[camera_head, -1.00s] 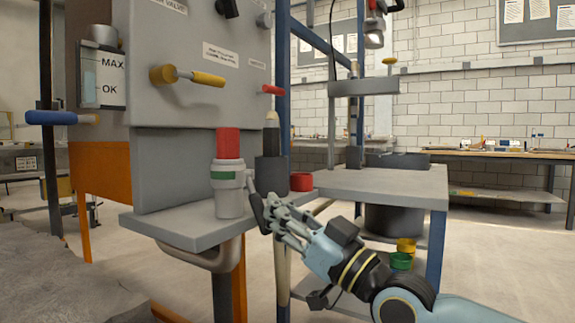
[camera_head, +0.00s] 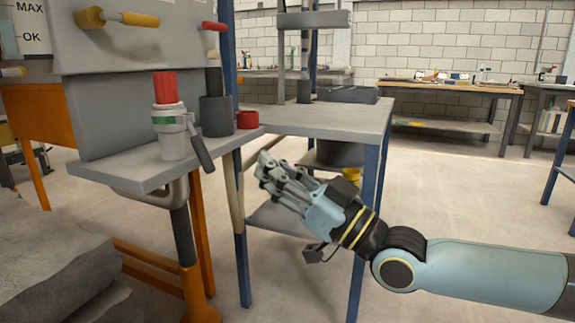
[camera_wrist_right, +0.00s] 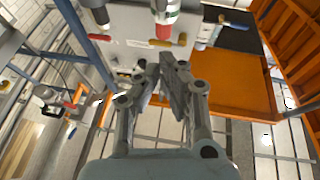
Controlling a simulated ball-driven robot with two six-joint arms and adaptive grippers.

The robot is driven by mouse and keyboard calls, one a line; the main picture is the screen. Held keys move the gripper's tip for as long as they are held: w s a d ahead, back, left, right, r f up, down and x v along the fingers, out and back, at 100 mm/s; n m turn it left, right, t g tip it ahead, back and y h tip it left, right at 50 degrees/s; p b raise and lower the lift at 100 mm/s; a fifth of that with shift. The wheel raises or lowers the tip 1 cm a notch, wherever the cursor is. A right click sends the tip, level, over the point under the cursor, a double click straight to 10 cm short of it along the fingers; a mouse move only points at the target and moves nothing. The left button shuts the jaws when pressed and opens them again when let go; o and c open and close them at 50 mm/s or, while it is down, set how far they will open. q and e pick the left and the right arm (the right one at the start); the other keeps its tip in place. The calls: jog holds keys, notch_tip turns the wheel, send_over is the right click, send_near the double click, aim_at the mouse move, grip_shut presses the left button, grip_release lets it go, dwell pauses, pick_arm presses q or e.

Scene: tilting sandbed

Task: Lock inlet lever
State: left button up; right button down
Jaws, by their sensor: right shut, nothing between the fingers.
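A grey cup-shaped fitting (camera_head: 172,138) with a green band and a red top stands on a grey shelf (camera_head: 150,170) in the head view. A dark grey lever (camera_head: 201,147) hangs slanting down at its right side, past the shelf edge. No label on the lever can be read. My right gripper (camera_head: 266,166) is shut and empty, to the right of the lever with a clear gap. In the right wrist view the shut fingers (camera_wrist_right: 165,70) point toward the panel, and the fitting's red top (camera_wrist_right: 163,31) shows beyond them, upside down. My left gripper is not in view.
A dark cylinder (camera_head: 216,115) and a small red cup (camera_head: 248,120) stand beside the fitting. A yellow-handled lever (camera_head: 125,19) sticks out of the panel. A blue-legged table (camera_head: 340,120) stands behind my right gripper. Open floor lies to the right.

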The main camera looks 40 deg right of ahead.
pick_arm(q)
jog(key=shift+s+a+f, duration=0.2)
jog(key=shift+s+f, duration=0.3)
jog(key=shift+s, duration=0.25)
pick_arm(e)
jog(key=shift+v, duration=1.1)
jog(key=shift+m, duration=0.3)
